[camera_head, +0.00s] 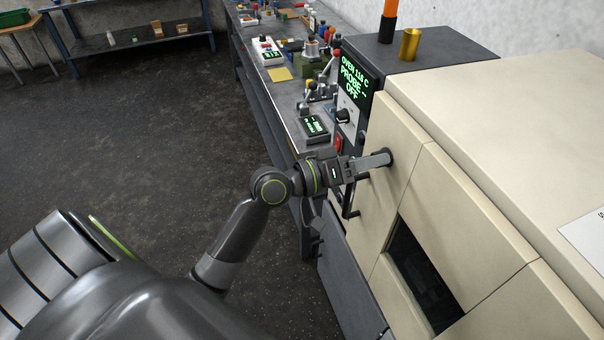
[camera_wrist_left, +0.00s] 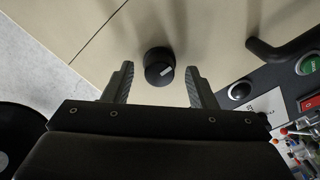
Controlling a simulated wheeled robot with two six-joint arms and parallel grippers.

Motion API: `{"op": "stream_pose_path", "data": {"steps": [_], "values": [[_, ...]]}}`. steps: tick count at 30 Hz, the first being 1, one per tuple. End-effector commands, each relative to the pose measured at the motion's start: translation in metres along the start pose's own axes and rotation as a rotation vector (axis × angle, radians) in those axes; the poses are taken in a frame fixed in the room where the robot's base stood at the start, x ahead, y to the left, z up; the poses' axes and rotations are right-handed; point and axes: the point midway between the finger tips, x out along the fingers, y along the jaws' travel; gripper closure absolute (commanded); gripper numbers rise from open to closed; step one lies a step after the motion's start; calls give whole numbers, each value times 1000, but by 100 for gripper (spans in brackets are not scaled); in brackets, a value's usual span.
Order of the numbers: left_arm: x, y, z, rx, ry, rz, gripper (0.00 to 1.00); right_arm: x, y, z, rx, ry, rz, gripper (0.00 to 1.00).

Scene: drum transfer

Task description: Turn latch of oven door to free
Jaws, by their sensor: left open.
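The latch (camera_wrist_left: 158,67) is a dark round knob with a short pale mark on its face, set on the cream oven front (camera_wrist_left: 140,28). In the head view, the latch (camera_head: 389,156) shows as a dark round piece near the door's upper left corner, partly hidden by my gripper. My left gripper (camera_head: 370,162) points at the oven front. In the left wrist view, its two fingers are apart, one on each side of the knob with gaps; contact cannot be seen. The oven door (camera_head: 462,222) appears closed, with a dark window (camera_head: 420,275). My right gripper is out of view.
A black bar handle (camera_wrist_left: 282,46) stands out beside the latch. Next to it is a control panel with a red switch (camera_wrist_left: 311,103) and a green button (camera_wrist_left: 308,64). A long workbench (camera_head: 285,75) with several small items runs behind. The floor at left is clear.

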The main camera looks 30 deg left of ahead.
Motion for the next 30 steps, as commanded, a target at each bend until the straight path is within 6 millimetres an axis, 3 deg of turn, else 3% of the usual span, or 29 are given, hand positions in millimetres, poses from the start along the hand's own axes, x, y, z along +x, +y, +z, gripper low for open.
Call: {"op": "stream_pose_path", "data": {"steps": [12,30], "values": [[-63,-3,2,4,-4,-4,48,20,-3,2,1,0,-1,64],[-128,-2,2,1,-6,-3,48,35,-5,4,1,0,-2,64]]}}
